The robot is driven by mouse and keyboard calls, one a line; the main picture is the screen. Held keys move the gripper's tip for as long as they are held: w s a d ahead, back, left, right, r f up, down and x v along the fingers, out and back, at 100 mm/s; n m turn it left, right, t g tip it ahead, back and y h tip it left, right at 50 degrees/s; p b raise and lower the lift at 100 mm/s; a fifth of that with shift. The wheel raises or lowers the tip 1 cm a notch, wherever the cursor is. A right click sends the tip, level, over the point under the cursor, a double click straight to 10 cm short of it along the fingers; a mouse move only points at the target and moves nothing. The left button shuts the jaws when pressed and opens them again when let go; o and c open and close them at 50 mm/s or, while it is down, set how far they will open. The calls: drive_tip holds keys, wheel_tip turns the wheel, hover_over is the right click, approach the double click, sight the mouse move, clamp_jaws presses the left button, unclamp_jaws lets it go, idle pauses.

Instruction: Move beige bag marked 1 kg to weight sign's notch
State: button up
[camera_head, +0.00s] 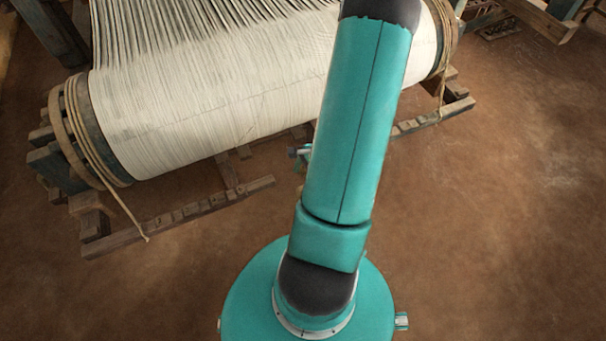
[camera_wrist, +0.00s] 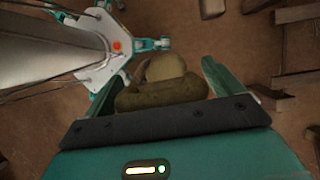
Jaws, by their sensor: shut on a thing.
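In the wrist view my gripper (camera_wrist: 163,70) is shut on a brownish-beige bag (camera_wrist: 158,97). The bag sits between the two teal fingers, with a paler rounded part on its far side. No 1 kg mark can be read on it from here. The dark gripper body hides its near side. In the head view my arm covers the gripper, and the bag cannot be made out. I cannot make out the weight sign or its notch in either view.
The loom's large cloth roll (camera_head: 220,90) lies across the upper left of the head view. Ropes (camera_head: 85,125) wrap its end, and a notched wooden rail (camera_head: 180,217) runs below it. Wooden pieces (camera_wrist: 296,80) also show at the wrist view's right. Brown floor at right is clear.

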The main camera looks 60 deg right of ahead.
drive_tip(key=shift+s+a+r, duration=0.1)
drive_tip(key=shift+s+a, duration=0.35)
drive_tip(key=shift+s, duration=0.35)
drive_tip(key=shift+s+a+r, duration=0.1)
drive_tip(key=shift+s+a, duration=0.4)
drive_tip(key=shift+s, duration=0.3)
drive_tip(key=shift+s+a+r, duration=0.1)
drive_tip(key=shift+s+a, duration=0.35)
drive_tip(key=shift+s, duration=0.35)
drive_tip(key=shift+w+a, duration=0.1)
drive_tip(key=shift+a, duration=0.05)
